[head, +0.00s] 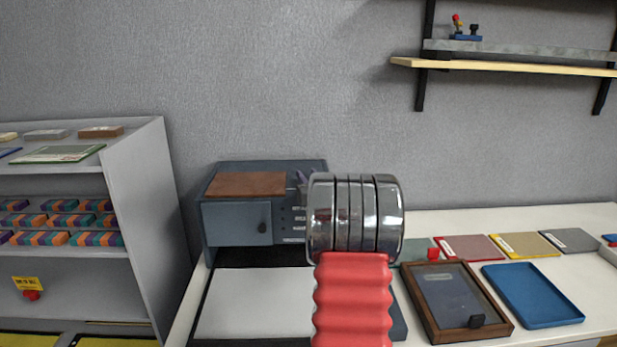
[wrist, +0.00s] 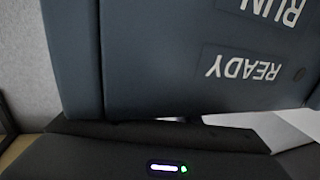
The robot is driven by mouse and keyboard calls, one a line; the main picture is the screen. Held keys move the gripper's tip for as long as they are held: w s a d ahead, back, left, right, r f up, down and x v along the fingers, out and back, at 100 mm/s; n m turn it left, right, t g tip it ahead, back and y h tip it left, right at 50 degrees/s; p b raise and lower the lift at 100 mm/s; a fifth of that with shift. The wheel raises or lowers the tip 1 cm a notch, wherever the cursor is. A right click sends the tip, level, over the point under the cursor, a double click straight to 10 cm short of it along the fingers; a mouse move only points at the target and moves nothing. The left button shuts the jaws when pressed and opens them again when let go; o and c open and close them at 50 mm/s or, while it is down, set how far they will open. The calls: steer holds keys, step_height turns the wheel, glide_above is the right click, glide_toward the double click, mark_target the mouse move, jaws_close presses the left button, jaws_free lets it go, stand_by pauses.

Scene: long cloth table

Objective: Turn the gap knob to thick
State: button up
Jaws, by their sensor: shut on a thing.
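The blue-grey machine (head: 235,222) with a brown top plate stands on the table at centre-left in the head view. Its front panel has several small labels. In the wrist view the panel (wrist: 150,60) is very close, with RUN and READY labels upside down. My gripper (wrist: 165,150) shows as a dark body with a small lit indicator along the bottom of the wrist view, right at the panel. It is shut on the gap knob. The knob, its pointer and its thick mark are hidden; my arm covers the panel's right part in the head view.
A white sheet area (head: 250,300) lies before the machine. To the right are a brown framed tray (head: 500,318), a blue tray (head: 535,295) and several coloured cards. A grey shelf unit (head: 140,220) with striped blocks stands left. Wall shelves (head: 500,66) hang upper right.

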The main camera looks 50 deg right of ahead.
steer(key=shift+d, duration=0.1)
steer(key=shift+c, duration=0.7)
steer(key=shift+a+n+t+y, duration=0.2)
steer(key=shift+n+t+y, duration=0.1)
steer(key=shift+n+y, duration=0.15)
steer(key=shift+w+f+y, duration=0.1)
steer(key=shift+y, duration=0.25)
steer(key=shift+w+a+n+t+y, duration=0.1)
steer(key=shift+a+n+t+y, duration=0.25)
steer(key=shift+n+y, duration=0.7)
steer(key=shift+w+a+n+t+y, duration=0.15)
steer(key=shift+n+t+y, duration=0.4)
steer(key=shift+y, duration=0.8)
steer(key=shift+s+a+n+t+y, duration=0.1)
steer(key=shift+a+n+t+y, duration=0.25)
steer(key=shift+n+y, duration=0.75)
steer(key=o, duration=1)
steer(key=shift+o, duration=0.2)
